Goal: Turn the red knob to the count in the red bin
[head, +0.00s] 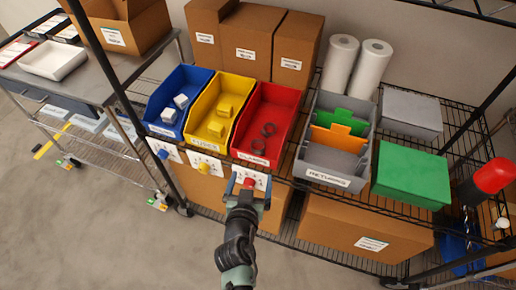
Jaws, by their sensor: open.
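The red bin (282,98) stands on the wire shelf at the right of a row of three bins. Its front label seems to read "CLAMPS". Two dark ring-shaped clamps (267,130) lie in it, apart from each other. The red knob (249,183) sits on a white numbered plate (262,178) below the bin's front. My gripper (248,188) is open right at the knob, with its fingers to either side. I cannot tell whether they touch it. The gripper hides part of the plate and its numbers, so the knob's setting cannot be read.
The yellow bin (232,88) with its yellow knob (203,167) and the blue bin (192,78) with its blue knob (163,154) are to the left. A grey returns bin (330,157) and green box (411,176) stand right. A shelf post (112,88) rises at left.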

